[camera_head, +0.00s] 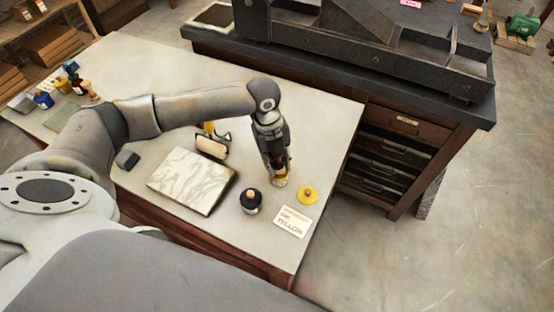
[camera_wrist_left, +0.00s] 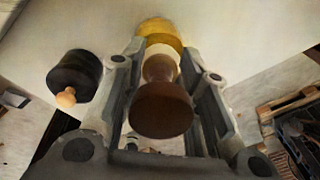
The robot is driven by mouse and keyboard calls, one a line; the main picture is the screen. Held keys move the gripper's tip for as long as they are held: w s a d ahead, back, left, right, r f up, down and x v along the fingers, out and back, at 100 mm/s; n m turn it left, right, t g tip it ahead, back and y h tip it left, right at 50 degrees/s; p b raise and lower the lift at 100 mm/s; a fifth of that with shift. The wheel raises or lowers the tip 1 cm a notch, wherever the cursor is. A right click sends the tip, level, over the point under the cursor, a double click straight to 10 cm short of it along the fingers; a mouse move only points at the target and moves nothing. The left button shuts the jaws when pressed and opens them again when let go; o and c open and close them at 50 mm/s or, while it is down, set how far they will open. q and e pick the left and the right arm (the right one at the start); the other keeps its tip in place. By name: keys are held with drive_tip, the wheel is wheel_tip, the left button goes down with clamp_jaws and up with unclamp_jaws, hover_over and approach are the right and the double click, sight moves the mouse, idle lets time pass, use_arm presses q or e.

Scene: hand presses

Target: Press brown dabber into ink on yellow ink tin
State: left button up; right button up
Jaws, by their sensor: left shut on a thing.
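My left gripper (camera_head: 279,176) points down over the front right part of the pale table. It is shut on the brown dabber (camera_wrist_left: 162,108), whose dark wooden knob and narrow neck show between the fingers in the left wrist view. The yellow ink tin (camera_wrist_left: 158,28) lies just beyond the dabber's pale pad there, and a little of it shows under the gripper in the head view. Whether the pad touches the ink cannot be told. A yellow lid with a wooden knob (camera_head: 307,194) lies on the table right of the gripper. My right gripper is not in view.
A black tin with a wooden knob (camera_head: 251,200) stands left of the gripper. A card reading yellow (camera_head: 291,221) lies in front. A marbled slab (camera_head: 192,180) and a roller (camera_head: 212,147) are further left. The dark press bench (camera_head: 340,60) stands behind.

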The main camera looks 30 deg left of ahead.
use_arm(q)
drive_tip(key=shift+f, duration=0.55)
idle(0.6)
drive_tip(key=shift+s+f, duration=0.1)
idle(1.9)
wheel_tip(320, 180, up, 7)
drive_tip(key=p, duration=0.8)
idle(0.6)
